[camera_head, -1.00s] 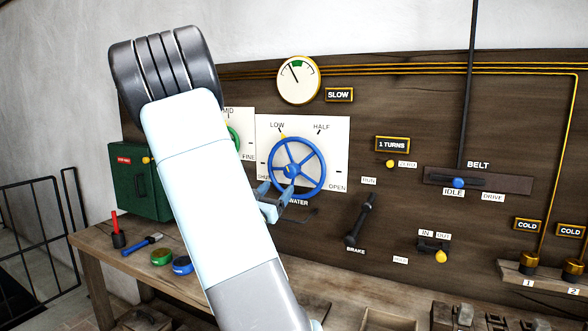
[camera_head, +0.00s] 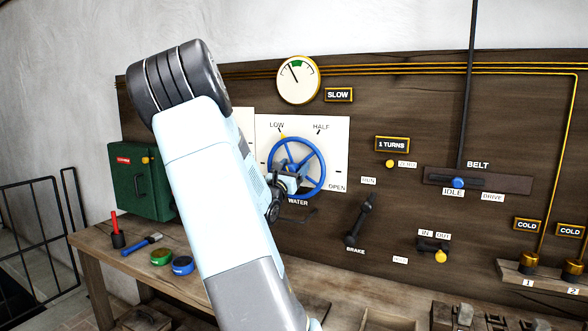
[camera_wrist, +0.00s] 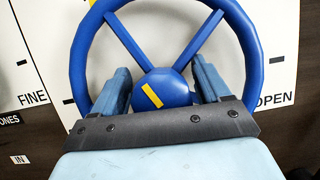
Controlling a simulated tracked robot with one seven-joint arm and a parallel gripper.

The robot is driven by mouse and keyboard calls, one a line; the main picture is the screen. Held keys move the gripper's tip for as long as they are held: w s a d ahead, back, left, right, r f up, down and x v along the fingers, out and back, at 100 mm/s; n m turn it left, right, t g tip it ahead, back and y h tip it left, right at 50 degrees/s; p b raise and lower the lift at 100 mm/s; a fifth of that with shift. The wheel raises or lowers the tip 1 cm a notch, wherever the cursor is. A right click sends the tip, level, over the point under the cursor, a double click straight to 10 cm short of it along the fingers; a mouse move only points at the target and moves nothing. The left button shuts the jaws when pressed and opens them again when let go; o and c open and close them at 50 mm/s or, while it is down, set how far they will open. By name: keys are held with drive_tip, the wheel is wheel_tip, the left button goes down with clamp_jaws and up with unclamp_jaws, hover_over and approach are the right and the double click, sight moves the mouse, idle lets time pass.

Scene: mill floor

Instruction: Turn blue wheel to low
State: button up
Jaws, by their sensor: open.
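The blue wheel (camera_head: 321,163) is mounted on a white panel (camera_head: 335,150) marked LOW, HALF and OPEN, with WATER below it. A small yellow mark shows at the wheel's upper left rim, beside LOW. In the wrist view the wheel (camera_wrist: 250,45) fills the upper middle, and its blue hub carries a tilted yellow stripe. My gripper (camera_wrist: 163,85) is open, with one finger on each side of the hub, overlapping the wheel's face. I cannot tell whether the fingers touch it. In the head view my gripper (camera_head: 288,178) covers the wheel's lower left.
A brake lever (camera_head: 360,220) stands to the wheel's lower right. A gauge (camera_head: 298,80) and a SLOW sign (camera_head: 339,95) are above. A green box (camera_head: 140,182) is at left. Blue and green round items and a brush lie on the bench (camera_head: 95,245). My arm hides the panel at left.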

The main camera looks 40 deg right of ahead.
drive_tip(key=c, duration=0.9)
drive_tip(key=shift+c, duration=0.2)
drive_tip(key=shift+n, duration=0.4)
drive_tip(key=shift+n+t, duration=0.4)
drive_tip(key=o, duration=0.9)
drive_tip(key=shift+o, duration=0.2)
drive_tip(key=shift+a, duration=0.1)
